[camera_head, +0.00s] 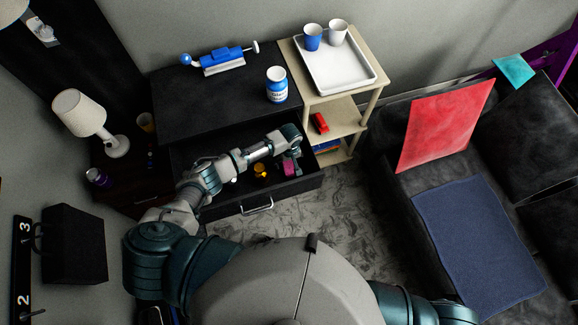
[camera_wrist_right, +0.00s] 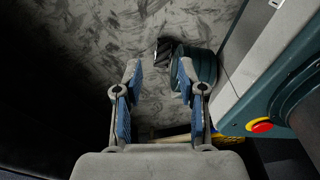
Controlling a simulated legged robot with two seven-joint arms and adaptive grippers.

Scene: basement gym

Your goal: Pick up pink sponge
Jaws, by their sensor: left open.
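The pink sponge (camera_head: 288,169) lies in the open black drawer, near its right end. My left gripper (camera_head: 293,158) reaches over the drawer from the left and is right above or at the sponge, partly covering it. It is open; whether its fingers touch the sponge is too small to tell. My right gripper (camera_wrist_right: 159,72) shows in the right wrist view with its two blue-padded fingers apart and nothing between them, above the grey patterned floor.
The drawer front (camera_head: 260,200) is pulled out, with a small yellow-orange item (camera_head: 261,170) inside. A blue-labelled white jar (camera_head: 277,85) stands on the cabinet top. A beige shelf (camera_head: 345,118) with a white tray (camera_head: 335,82) stands to the right.

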